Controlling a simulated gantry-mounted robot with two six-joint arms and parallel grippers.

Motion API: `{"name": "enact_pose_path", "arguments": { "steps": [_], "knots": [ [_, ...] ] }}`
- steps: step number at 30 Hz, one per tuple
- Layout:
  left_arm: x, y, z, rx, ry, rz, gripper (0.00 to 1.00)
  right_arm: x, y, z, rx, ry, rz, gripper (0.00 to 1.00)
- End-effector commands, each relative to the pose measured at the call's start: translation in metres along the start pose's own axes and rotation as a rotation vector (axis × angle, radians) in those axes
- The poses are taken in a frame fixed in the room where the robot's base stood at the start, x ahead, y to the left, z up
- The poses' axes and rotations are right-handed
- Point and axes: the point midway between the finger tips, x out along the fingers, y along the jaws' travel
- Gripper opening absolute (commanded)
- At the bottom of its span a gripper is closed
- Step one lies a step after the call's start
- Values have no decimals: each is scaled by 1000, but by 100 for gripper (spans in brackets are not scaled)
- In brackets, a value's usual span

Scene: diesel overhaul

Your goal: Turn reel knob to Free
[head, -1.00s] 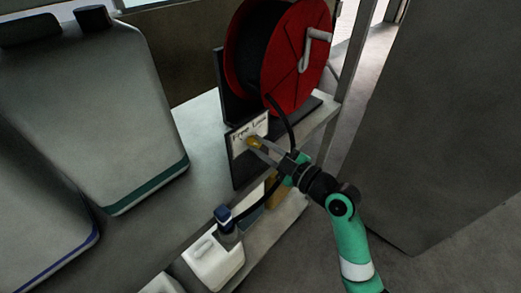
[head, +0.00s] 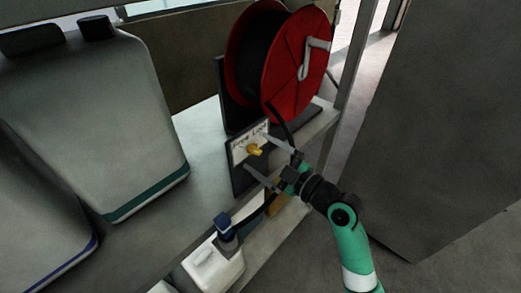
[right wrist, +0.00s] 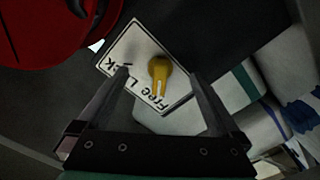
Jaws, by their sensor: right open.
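The yellow reel knob (head: 254,149) sits on a white label plate (head: 237,153) marked Free and Lock, below the reel. My right gripper (head: 258,154) is open, its fingers apart on either side of the knob, with gaps between. In the right wrist view the knob (right wrist: 159,70) shows between the open fingers, its narrow end toward the word Free. Part of the word Lock is hidden by a finger there. My left gripper is not in view.
The red hose reel (head: 300,75) with a grey crank stands just above the plate, its black hose hanging near my right gripper. Large jugs (head: 95,120) stand on the shelf at left. A white container (head: 214,266) sits below.

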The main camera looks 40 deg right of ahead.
Motion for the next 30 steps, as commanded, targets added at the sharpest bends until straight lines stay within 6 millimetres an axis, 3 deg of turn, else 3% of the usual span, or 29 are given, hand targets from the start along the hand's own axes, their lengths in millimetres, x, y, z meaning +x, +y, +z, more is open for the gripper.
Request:
{"name": "enact_pose_path", "arguments": {
  "steps": [9, 12, 30],
  "knots": [
    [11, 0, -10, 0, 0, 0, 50, -53, 3, -2, 2, -4, 1, 100],
    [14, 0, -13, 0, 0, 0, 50, -63, 2, -2, 0, -1, 0, 100],
    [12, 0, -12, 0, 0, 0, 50, -62, -5, -6, -1, 12, -11, 100]
  ]
}}
